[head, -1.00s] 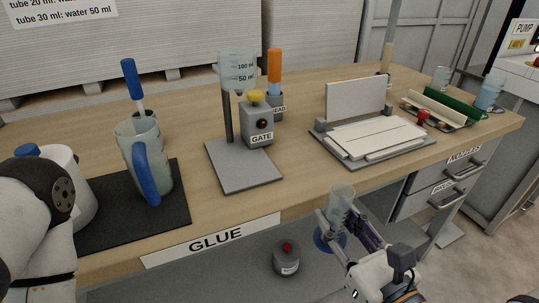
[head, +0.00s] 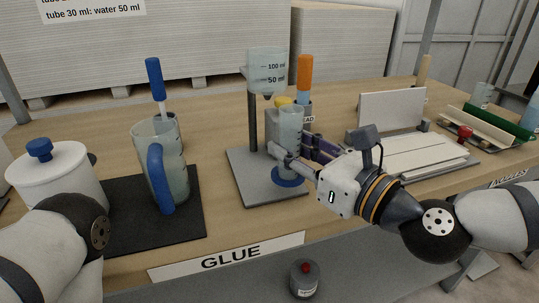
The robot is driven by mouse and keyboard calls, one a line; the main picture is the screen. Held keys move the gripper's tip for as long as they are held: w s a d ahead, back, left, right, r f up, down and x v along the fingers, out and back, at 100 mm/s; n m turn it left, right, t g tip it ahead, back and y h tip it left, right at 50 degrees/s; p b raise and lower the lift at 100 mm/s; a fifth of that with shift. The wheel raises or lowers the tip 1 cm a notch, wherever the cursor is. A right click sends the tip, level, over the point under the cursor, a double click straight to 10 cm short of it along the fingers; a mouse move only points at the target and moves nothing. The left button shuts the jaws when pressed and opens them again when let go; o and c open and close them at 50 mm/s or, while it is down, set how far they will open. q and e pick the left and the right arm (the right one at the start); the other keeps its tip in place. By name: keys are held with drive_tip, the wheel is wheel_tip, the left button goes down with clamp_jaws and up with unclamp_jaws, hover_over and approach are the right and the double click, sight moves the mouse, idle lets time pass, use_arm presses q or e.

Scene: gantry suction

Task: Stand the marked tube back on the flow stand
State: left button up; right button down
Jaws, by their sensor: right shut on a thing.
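The tube (head: 291,125) is a clear cylinder with a blue round foot (head: 289,178). My right gripper (head: 293,154) is shut on the tube and holds it upright, at the flow stand. The flow stand (head: 262,192) has a grey base plate, a post and a clear graduated funnel (head: 267,70). The tube is over the right part of the plate, in front of the grey gate box (head: 271,123), which it partly hides. I cannot tell whether the foot touches the plate. Any mark on the tube is not clear. My left arm shows at lower left; its gripper is out of view.
A clear jug with a blue handle (head: 156,180) stands on a black mat (head: 120,226) to the left, beside a white lidded pot (head: 62,182). An orange-handled tool (head: 304,72) stands behind the gate box. A board press (head: 392,110) is to the right.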

drive_tip(key=x, duration=0.5)
drive_tip(key=shift+w+a+f, duration=0.25)
drive_tip(key=shift+w, duration=0.05)
wheel_tip(320, 180, down, 3)
drive_tip(key=shift+f, duration=0.15)
drive_tip(key=c, duration=1.2)
unclamp_jaws()
drive_tip(key=shift+c, duration=0.2)
